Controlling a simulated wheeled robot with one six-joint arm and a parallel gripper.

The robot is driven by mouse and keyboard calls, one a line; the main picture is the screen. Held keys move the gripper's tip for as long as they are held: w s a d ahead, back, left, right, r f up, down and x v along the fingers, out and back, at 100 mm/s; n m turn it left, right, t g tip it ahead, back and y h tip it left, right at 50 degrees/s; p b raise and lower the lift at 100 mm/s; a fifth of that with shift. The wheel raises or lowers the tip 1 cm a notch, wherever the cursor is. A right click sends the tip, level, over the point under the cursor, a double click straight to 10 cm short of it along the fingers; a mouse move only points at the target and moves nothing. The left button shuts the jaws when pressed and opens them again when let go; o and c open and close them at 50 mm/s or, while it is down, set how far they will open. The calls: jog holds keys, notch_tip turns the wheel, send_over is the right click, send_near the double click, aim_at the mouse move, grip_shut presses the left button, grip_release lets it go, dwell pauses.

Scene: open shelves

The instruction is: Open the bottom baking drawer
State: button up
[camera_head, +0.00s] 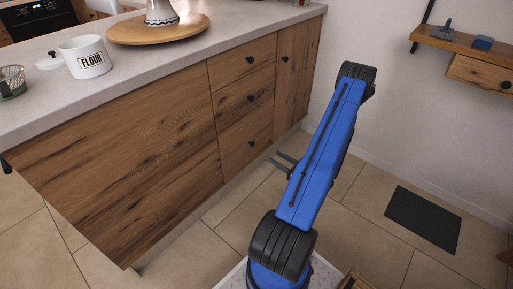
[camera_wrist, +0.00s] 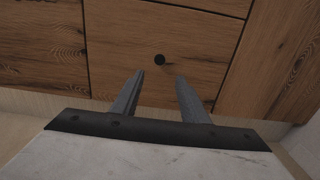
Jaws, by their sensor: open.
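The bottom baking drawer (camera_head: 246,138) is the lowest of three stacked wooden drawers in the island front. It looks shut, with its face flush with the panels around it. Its round black knob (camera_head: 251,143) shows in the head view. In the wrist view the drawer face (camera_wrist: 190,45) fills the upper middle, and the knob (camera_wrist: 160,60) sits just beyond the gap between my fingertips. My gripper (camera_head: 272,158) points toward the drawer from the right. In the wrist view my gripper (camera_wrist: 159,76) is open and empty, apart from the knob.
The stone countertop (camera_head: 140,52) holds a flour canister (camera_head: 86,58) and a round wooden board (camera_head: 158,29). A tall cabinet door (camera_head: 292,75) is right of the drawers. A dark mat (camera_head: 424,219) lies on the tiled floor. A wall shelf (camera_head: 470,42) is at the upper right.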

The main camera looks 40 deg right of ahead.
aim_at(253, 144)
jog(key=w, duration=0.9)
jog(key=w+a, duration=0.1)
jog(key=w, duration=0.4)
jog(key=shift+w, duration=0.1)
jog(key=shift+c, duration=0.3)
grip_shut()
